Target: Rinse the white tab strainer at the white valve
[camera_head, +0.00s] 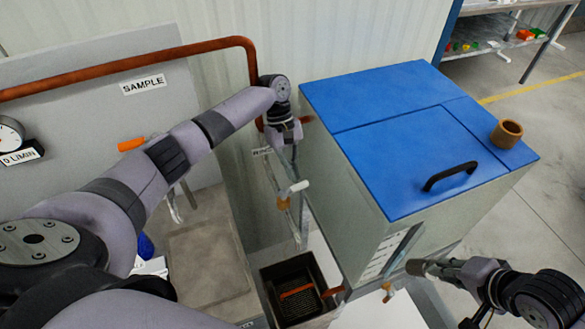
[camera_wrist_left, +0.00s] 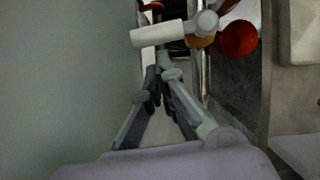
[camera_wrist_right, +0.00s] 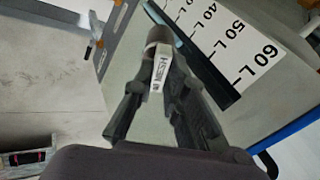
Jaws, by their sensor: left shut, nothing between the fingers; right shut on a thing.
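The white valve (camera_head: 293,190) has a white handle and a brownish-orange body, left of the blue-topped tank. Its white handle (camera_wrist_left: 160,34) fills the top of the left wrist view. My left gripper (camera_head: 290,163) points down just above the valve, shut and empty, its fingertips (camera_wrist_left: 162,72) just short of the handle. My right gripper (camera_head: 452,270) is shut on the strainer (camera_head: 424,267), a small brownish-grey cylinder in front of the tank. In the right wrist view the strainer's white tab (camera_wrist_right: 157,73) carries dark lettering, partly readable as MESH.
The tank has a blue lid (camera_head: 405,125) with a black handle and a brown cup-like ring (camera_head: 507,134). A dark basin with a grate (camera_head: 313,272) lies below the valve. Another orange valve (camera_head: 387,288) is at the tank's lower front. A copper pipe (camera_head: 130,64) runs behind my left arm.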

